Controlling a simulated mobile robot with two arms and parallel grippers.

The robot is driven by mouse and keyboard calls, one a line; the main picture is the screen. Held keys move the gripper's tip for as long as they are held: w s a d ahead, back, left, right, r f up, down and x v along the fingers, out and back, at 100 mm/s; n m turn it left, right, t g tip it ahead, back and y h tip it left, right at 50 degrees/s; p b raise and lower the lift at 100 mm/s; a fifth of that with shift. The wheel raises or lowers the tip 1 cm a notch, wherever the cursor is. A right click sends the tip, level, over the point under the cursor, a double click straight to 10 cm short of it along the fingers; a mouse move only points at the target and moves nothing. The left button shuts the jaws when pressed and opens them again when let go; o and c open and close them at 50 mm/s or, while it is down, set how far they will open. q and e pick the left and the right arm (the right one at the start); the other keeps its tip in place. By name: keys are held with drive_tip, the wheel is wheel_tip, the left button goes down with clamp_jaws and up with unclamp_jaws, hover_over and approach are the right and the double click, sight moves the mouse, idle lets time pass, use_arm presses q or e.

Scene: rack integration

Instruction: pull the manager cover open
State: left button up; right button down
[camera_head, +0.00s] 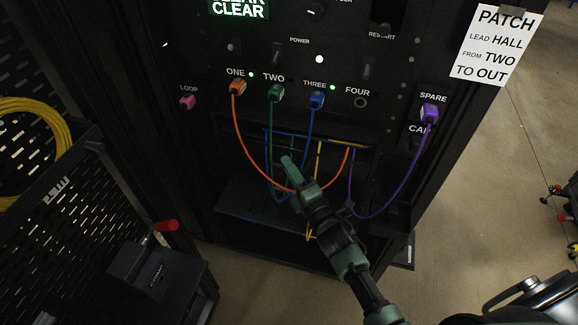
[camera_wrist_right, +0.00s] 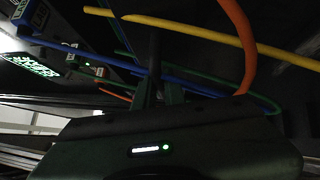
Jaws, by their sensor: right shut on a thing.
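The black rack carries a dark manager cover (camera_head: 245,200), a flat panel below the row of jacks. It juts out from the rack front, with cables hanging over it. My right gripper (camera_head: 289,168) reaches in from the lower right, among the cables in front of the panel. In the right wrist view its fingers (camera_wrist_right: 157,92) are shut on a narrow dark part, which seems to belong to the cover; the exact contact is hard to see. My left gripper is not in view.
Orange (camera_head: 247,145), green, blue (camera_head: 309,135) and purple (camera_head: 380,212) cables hang near my right gripper. In the wrist view, a yellow cable (camera_wrist_right: 190,27) crosses close by. A dark cart with a red handle (camera_head: 166,225) stands left.

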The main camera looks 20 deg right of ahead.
drive_tip(key=c, duration=1.5)
unclamp_jaws()
drive_tip(key=shift+r, duration=0.1)
drive_tip(key=shift+s, duration=0.1)
drive_tip(key=b+v, duration=0.1)
drive_tip(key=v, duration=0.6)
drive_tip(key=shift+s+d, duration=0.1)
drive_tip(key=shift+s, duration=0.2)
drive_tip(key=shift+d, duration=0.1)
